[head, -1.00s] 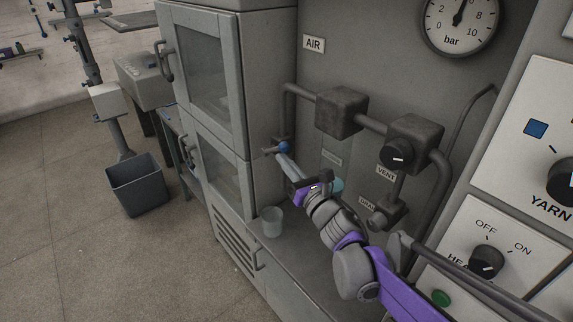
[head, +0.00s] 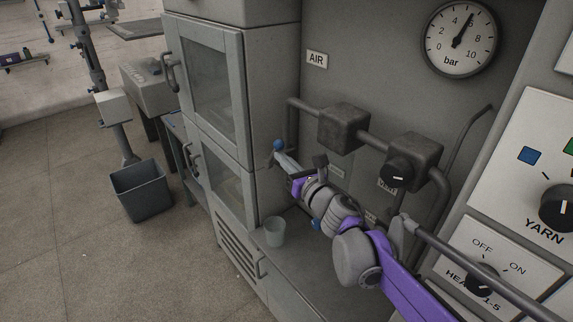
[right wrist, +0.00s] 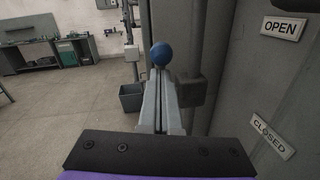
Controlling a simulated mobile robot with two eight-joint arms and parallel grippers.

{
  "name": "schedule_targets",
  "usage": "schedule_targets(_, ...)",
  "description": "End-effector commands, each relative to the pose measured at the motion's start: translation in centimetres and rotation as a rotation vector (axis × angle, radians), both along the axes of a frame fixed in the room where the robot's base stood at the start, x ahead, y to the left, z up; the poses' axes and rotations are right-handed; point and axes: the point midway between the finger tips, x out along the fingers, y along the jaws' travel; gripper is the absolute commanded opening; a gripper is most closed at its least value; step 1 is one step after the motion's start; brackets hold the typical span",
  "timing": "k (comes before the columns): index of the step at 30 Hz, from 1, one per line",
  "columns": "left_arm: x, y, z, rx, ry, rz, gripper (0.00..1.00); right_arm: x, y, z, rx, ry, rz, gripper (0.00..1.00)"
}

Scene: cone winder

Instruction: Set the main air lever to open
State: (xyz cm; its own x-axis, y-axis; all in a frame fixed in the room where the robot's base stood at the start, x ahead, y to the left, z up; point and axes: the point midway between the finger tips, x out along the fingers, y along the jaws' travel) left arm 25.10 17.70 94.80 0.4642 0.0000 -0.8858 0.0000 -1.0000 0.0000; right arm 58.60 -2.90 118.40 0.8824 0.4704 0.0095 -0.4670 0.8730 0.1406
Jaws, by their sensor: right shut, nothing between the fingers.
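The main air lever's blue ball knob (head: 278,145) shows at the left end of the pipework, near the AIR label (head: 317,60). The lever's arm is mostly hidden by my gripper. My right gripper (head: 280,158) is shut and empty, its fingertips at the knob, apparently touching it. In the right wrist view the blue knob (right wrist: 161,54) sits just beyond the closed fingertips (right wrist: 158,75). An OPEN plate (right wrist: 283,27) is at upper right there and a CLOSED plate (right wrist: 272,136) at lower right. My left gripper is out of view.
A pressure gauge (head: 461,38) hangs at upper right. A black vent knob (head: 399,172) and pipe blocks are close beside my right arm. A cup (head: 275,231) stands on the ledge below. A glass-doored cabinet (head: 208,75) stands to the left, with a bin (head: 141,190) on the floor.

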Motion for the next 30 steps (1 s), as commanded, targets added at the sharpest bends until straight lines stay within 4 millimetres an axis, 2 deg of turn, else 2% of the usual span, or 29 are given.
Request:
schedule_targets(6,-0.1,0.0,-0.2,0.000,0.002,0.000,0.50,0.7,0.5,1.0,-0.079,0.105,-0.001,0.00)
schedule_targets(18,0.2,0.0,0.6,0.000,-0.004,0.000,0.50,2.5,1.8,2.7,-0.072,0.100,0.000,0.00)
schedule_targets(30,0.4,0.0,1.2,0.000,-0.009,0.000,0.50,3.5,2.5,3.2,-0.071,0.101,0.000,0.00)
